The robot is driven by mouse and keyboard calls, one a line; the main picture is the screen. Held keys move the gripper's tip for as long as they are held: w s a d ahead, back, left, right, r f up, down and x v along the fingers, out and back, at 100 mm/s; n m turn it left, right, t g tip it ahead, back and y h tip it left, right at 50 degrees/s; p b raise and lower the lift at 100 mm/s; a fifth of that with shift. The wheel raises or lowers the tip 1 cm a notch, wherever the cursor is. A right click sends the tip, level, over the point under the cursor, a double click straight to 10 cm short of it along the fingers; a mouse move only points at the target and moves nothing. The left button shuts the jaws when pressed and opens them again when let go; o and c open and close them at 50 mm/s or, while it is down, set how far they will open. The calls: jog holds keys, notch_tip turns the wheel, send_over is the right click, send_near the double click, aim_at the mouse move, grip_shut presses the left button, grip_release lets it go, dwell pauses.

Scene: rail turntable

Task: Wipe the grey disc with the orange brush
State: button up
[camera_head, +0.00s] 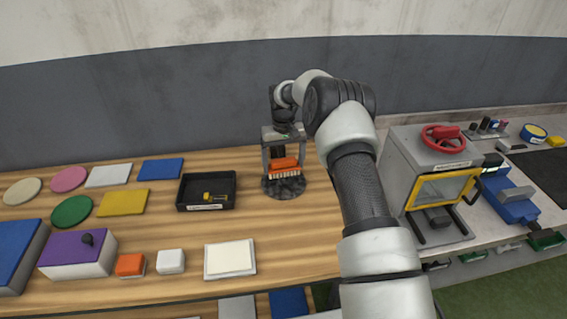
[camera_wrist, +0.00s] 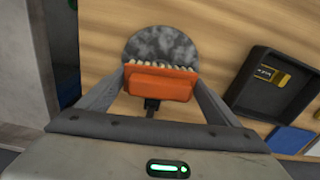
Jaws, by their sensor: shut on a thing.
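My gripper (camera_wrist: 162,92) is shut on the orange brush (camera_wrist: 160,82), which lies between its two fingers. The brush also shows in the head view (camera_head: 284,164), with pale bristles along its lower edge. The grey disc (camera_wrist: 160,45) is mottled dark and light and lies flat on the wooden table; it also shows in the head view (camera_head: 285,190). The brush is over the disc, bristles towards it. I cannot tell whether the bristles touch the surface. Part of the disc is hidden behind the brush and the gripper.
A black tray (camera_head: 186,206) with a small yellow thing in it stands left of the disc. Coloured discs and squares lie further left. A white square (camera_head: 230,258) lies in front. A grey box with a red wheel (camera_head: 447,138) stands at the right.

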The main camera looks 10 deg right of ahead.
jog(key=shift+f+b, duration=0.5)
jog(key=shift+f, duration=0.1)
dwell(0.6)
